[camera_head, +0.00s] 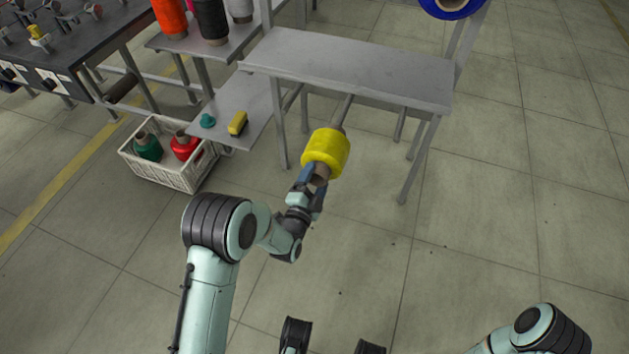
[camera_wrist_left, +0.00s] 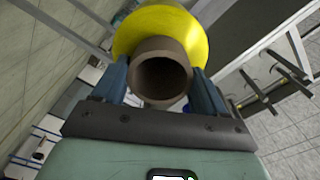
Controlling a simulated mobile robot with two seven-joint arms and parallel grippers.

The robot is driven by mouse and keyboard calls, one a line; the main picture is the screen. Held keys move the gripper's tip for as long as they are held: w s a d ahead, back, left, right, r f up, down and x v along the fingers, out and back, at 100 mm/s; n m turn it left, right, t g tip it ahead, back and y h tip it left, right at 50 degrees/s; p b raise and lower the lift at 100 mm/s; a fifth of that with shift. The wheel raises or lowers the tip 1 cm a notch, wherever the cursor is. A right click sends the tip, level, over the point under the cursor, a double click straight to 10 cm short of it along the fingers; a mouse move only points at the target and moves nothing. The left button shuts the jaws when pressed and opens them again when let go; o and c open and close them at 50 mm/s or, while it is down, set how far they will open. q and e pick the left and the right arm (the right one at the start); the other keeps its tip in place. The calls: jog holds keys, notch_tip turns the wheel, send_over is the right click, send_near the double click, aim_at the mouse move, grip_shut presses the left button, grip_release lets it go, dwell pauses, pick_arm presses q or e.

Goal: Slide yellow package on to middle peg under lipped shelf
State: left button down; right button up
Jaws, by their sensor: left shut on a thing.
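The yellow package (camera_head: 326,148) is a thick yellow spool on a brown tube core, below the front edge of the grey lipped shelf (camera_head: 350,68). My left gripper (camera_head: 314,180) is shut on the near end of the core. In the left wrist view, the blue fingers (camera_wrist_left: 158,85) sit on both sides of the brown core (camera_wrist_left: 160,78), with the yellow winding (camera_wrist_left: 160,27) beyond. A grey peg (camera_head: 343,110) under the shelf runs toward the package's far end. Whether its tip is inside the core is hidden. My right gripper is out of view.
More pegs (camera_wrist_left: 262,98) show at the right of the left wrist view. A white crate (camera_head: 172,178) with green and red spools stands left. A low shelf (camera_head: 245,105) holds a yellow brush-like item (camera_head: 238,123). A blue spool (camera_head: 450,8) sits above right. Floor right is clear.

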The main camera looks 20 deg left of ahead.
aim_at(322, 164)
pick_arm(q)
jog(key=shift+w+r+b, duration=0.15)
jog(key=shift+w+b, duration=0.25)
jog(key=shift+w, duration=0.6)
jog(key=shift+w+d, duration=0.1)
jog(key=shift+w, duration=1.75)
jog(key=shift+w+d, duration=0.15)
jog(key=shift+w, duration=2.95)
jog(key=shift+w+d, duration=0.1)
jog(key=shift+w, duration=2.8)
